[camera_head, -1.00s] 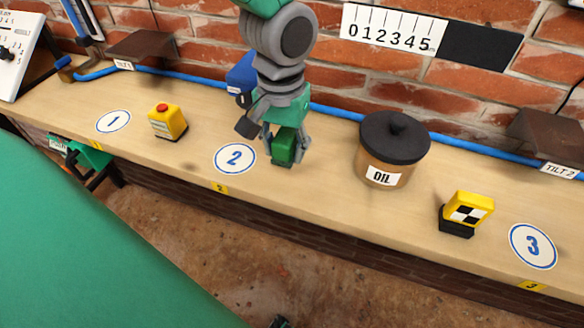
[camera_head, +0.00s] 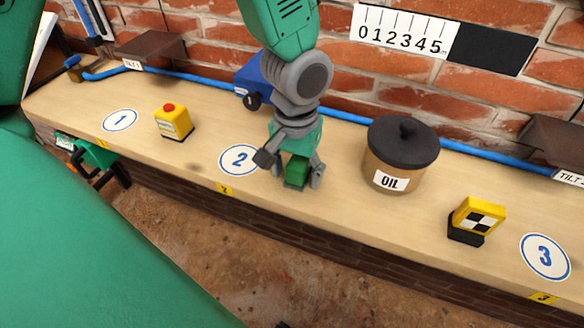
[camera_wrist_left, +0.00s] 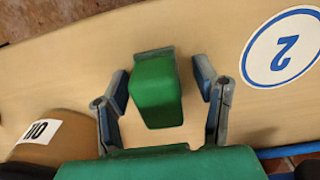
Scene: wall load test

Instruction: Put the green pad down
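The green pad (camera_head: 296,172) is a small green block on the wooden bench, just right of the circle marked 2 (camera_head: 239,160). It also shows in the left wrist view (camera_wrist_left: 156,90), with the circle to its right (camera_wrist_left: 283,48). My left gripper (camera_head: 297,180) reaches down around the pad from above. In the left wrist view its fingers (camera_wrist_left: 161,84) stand on both sides of the pad, with a clear gap on the right and a narrow one on the left. The pad's underside is hidden.
The oil pot (camera_head: 393,165) stands right of the gripper. A yellow button box (camera_head: 174,124) stands left, and a yellow checkered block (camera_head: 478,218) far right. A blue object (camera_head: 254,80) and blue pipe (camera_head: 345,115) are behind. The bench's front edge is close.

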